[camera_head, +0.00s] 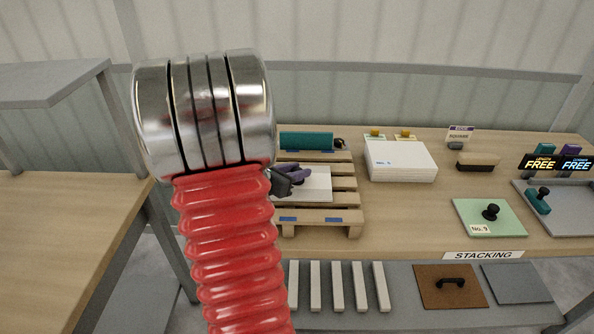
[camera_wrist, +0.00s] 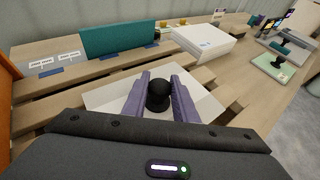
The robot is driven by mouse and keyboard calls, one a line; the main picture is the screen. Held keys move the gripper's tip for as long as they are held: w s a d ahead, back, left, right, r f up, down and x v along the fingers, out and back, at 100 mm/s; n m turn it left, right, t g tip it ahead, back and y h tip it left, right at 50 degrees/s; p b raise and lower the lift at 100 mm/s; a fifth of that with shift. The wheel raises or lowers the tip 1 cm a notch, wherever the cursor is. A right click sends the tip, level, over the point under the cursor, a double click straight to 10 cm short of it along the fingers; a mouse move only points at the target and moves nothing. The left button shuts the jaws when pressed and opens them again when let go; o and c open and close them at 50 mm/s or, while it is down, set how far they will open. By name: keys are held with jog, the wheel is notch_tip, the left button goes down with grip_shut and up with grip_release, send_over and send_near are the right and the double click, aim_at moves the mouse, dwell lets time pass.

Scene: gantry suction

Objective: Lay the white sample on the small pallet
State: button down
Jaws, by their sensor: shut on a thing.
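The white sample (camera_head: 319,188) is a flat white plate with a black knob (camera_wrist: 158,95) on top. My gripper (camera_head: 300,176) has purple fingers, and in the wrist view (camera_wrist: 158,88) they are closed on either side of the knob. The sample lies flat over the slats of the small wooden pallet (camera_head: 345,198), near its middle. The pallet also shows in the wrist view (camera_wrist: 60,85). I cannot tell whether the sample touches the slats. My arm hides the left part of the pallet in the head view.
A teal block (camera_head: 306,140) stands at the pallet's back. Right of the pallet is a white box (camera_head: 400,162), and a green plate with a black knob (camera_head: 480,226) lies nearer the front. White bars (camera_head: 337,287) lie on the lower shelf. Bare tabletop lies between pallet and green plate.

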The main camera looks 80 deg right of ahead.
jog(key=shift+f, duration=0.25)
jog(key=c, duration=1.4)
grip_release()
jog(key=shift+o, duration=0.2)
jog(key=shift+a, duration=0.1)
jog(key=v, duration=1.3)
jog(key=shift+w+a, duration=0.2)
jog(key=shift+a, duration=0.05)
